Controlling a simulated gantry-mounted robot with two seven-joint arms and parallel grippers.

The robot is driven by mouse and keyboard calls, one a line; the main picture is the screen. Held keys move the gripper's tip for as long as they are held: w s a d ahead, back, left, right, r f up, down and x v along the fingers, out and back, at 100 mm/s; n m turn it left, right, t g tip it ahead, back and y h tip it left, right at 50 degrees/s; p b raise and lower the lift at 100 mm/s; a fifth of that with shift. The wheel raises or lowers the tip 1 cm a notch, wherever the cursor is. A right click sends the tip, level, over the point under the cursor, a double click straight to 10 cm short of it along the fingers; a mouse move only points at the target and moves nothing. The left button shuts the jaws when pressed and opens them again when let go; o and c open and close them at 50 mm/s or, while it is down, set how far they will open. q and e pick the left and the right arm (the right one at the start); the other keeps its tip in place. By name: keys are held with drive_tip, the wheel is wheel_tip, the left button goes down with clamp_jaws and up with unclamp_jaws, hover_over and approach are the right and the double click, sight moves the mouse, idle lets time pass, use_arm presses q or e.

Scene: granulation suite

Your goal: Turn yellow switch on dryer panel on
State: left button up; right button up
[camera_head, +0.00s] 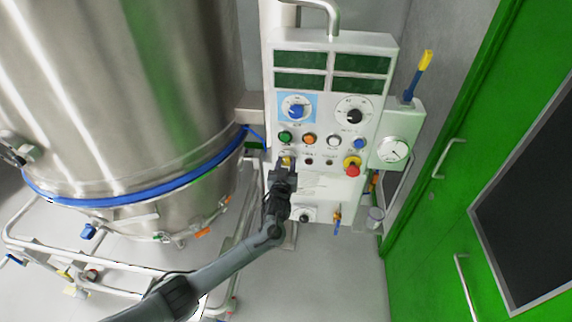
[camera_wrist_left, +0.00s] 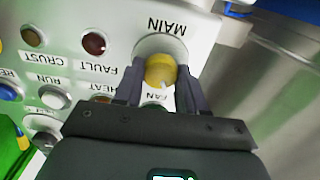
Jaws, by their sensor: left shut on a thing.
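The dryer panel (camera_head: 320,181) is a pale box of displays, knobs and buttons in the middle of the head view. Its yellow switch (camera_head: 287,160) sits low on the left, mostly covered by my left gripper (camera_head: 285,168). In the left wrist view the yellow switch (camera_wrist_left: 161,71) lies between the two dark fingers of my left gripper (camera_wrist_left: 160,84), under the label MAIN, which appears upside down. The left gripper is shut on the switch. A white mark shows on the switch's lower edge in the wrist view. My right gripper is not in view.
A blue selector knob (camera_head: 295,107) and a black knob (camera_head: 354,116) are above a row of coloured buttons. A red emergency button (camera_head: 352,168) is right of the switch. A steel vessel (camera_head: 130,90) stands left; green doors (camera_head: 440,200) stand right.

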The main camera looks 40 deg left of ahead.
use_arm(q)
drive_tip(key=m+p, duration=0.2)
drive_tip(key=m, duration=0.4)
drive_tip(key=shift+d+r+p, duration=0.1)
drive_tip(key=shift+p, duration=0.2)
drive_tip(key=m+p, duration=0.1)
drive_tip(key=m, duration=0.2)
drive_tip(key=shift+m, duration=0.4)
drive_tip(key=shift+m+p, duration=0.45)
drive_tip(key=shift+m, duration=0.35)
drive_tip(key=o, duration=1.1)
drive_tip(key=shift+s, duration=0.1)
